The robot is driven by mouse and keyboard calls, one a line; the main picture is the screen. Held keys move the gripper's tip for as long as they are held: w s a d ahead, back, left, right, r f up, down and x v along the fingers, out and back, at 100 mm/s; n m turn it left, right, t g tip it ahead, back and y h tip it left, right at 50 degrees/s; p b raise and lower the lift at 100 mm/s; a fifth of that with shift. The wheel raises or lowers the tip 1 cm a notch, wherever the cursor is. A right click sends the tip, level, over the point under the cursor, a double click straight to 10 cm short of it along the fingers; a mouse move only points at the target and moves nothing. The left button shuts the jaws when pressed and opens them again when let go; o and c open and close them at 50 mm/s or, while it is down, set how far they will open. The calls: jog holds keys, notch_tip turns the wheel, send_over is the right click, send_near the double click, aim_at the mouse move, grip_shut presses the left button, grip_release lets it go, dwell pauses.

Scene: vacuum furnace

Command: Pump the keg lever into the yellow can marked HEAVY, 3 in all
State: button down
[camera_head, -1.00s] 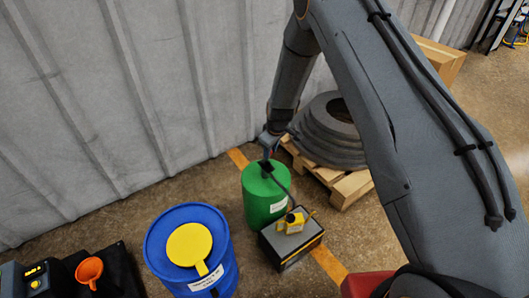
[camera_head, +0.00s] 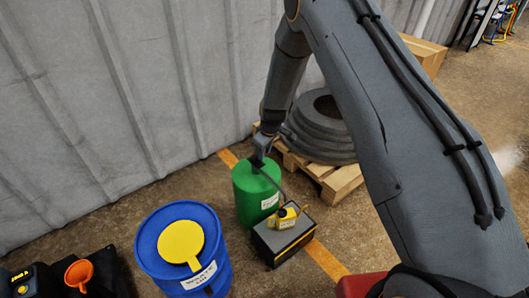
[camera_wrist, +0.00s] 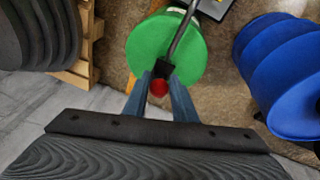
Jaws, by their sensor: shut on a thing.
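The green keg (camera_head: 252,205) stands on the floor near the wall, with a white label on its side; its top (camera_wrist: 165,50) shows in the wrist view. A dark spout runs from its top over the small yellow can (camera_head: 286,222). The can stands on a dark box, and its label is too small to read. My gripper (camera_head: 263,148) is over the keg's top. In the wrist view, my gripper's fingers (camera_wrist: 160,90) are shut on the lever's red knob (camera_wrist: 158,88). The rest of the lever is mostly hidden by the fingers.
The dark box (camera_head: 268,246) under the can stands beside the keg. A blue drum (camera_head: 160,272) with a yellow lid stands at the front left. An orange funnel (camera_head: 78,272) is farther left. Dark rings (camera_head: 320,140) lie on a pallet (camera_head: 338,183) behind, against the wall.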

jog(key=shift+s+d+f, duration=0.15)
jog(key=shift+s+f, duration=0.4)
jog(key=shift+s, duration=0.15)
jog(key=c, duration=1.5)
grip_release()
jog(key=shift+w, duration=0.1)
jog(key=shift+o, duration=0.2)
jog(key=shift+w+r, duration=0.15)
jog(key=shift+r, duration=0.05)
jog(key=v, duration=0.7)
jog(key=shift+r, duration=0.35)
jog(key=s+d+r+m+g+p, duration=0.1)
jog(key=s+d+r+m+p, duration=0.2)
jog(key=s+r, duration=0.7)
jog(key=s+d+r+m+g+p, duration=0.1)
jog(key=s+d+r+m+p, duration=0.2)
jog(key=s+r, duration=0.7)
jog(key=s+d+r+m+g+h+p, duration=0.1)
jog(key=s+d+r+m+p, duration=0.2)
jog(key=s+r, duration=0.7)
jog(key=s+d+p, duration=0.2)
jog(key=s+d, duration=0.2)
jog(key=s, duration=0.3)
jog(key=shift+s+d+r+m+p, duration=0.3)
jog(key=shift+r+m+p, duration=0.1)
